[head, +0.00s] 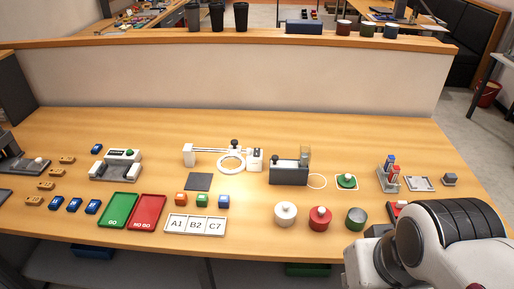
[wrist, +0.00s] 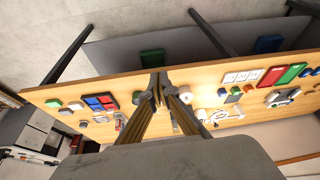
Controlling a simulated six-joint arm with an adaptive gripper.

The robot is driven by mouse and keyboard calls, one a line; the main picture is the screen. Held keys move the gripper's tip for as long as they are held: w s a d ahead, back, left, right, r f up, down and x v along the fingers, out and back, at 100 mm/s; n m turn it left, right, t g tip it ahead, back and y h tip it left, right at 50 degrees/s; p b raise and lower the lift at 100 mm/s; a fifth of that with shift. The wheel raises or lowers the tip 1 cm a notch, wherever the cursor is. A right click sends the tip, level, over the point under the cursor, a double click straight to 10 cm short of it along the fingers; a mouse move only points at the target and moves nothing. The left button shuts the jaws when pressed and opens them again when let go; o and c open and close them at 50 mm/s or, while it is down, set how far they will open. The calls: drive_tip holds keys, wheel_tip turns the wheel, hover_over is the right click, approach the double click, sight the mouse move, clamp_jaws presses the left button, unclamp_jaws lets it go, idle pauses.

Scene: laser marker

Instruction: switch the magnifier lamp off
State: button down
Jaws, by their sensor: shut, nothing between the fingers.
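The magnifier lamp (head: 232,151) stands at the middle back of the bench in the head view. It has a white jointed arm, a round ring lens and a white block with a dark knob at its right end. I cannot tell whether it is lit. My gripper (wrist: 156,84) shows in the wrist view with its fingers together, empty and above the bench's front edge. In the head view my arm fills the lower right corner and the fingertips are out of frame. My gripper is well to the right of the lamp and apart from it.
A dark box (head: 289,173) with a glass cylinder stands right of the lamp. White (head: 286,213), red (head: 320,220) and green (head: 356,219) round pieces stand in front. A label tray (head: 195,225) and a dark square pad (head: 198,181) lie nearer the front. A low wall (head: 230,76) closes the back.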

drive_tip(key=w+a+f+t+y, duration=0.25)
drive_tip(key=w+a+y, duration=0.25)
drive_tip(key=w+a, duration=2)
drive_tip(key=w+t+h, duration=0.1)
drive_tip(key=w, duration=0.4)
drive_tip(key=w+f+m+t+h, duration=0.1)
drive_tip(key=w, duration=0.4)
drive_tip(key=w+f+t+h, duration=0.1)
drive_tip(key=w, duration=0.4)
drive_tip(key=shift+w+d+m+t, duration=0.25)
drive_tip(key=shift+d+m, duration=0.05)
drive_tip(key=shift+d, duration=0.05)
drive_tip(key=shift+w+d+r+t+h, duration=0.15)
drive_tip(key=shift+w+d+r+h, duration=0.25)
drive_tip(key=shift+d, duration=0.4)
drive_tip(key=shift+w+d+r+t+h, duration=0.15)
drive_tip(key=shift+d+h, duration=0.3)
drive_tip(key=shift+d, duration=0.35)
drive_tip(key=shift+w+d+r+t+h, duration=0.1)
drive_tip(key=shift+w+d+r+h, duration=0.3)
drive_tip(key=shift+d, duration=0.4)
drive_tip(key=shift+s+f, duration=0.1)
drive_tip(key=shift+f, duration=0.1)
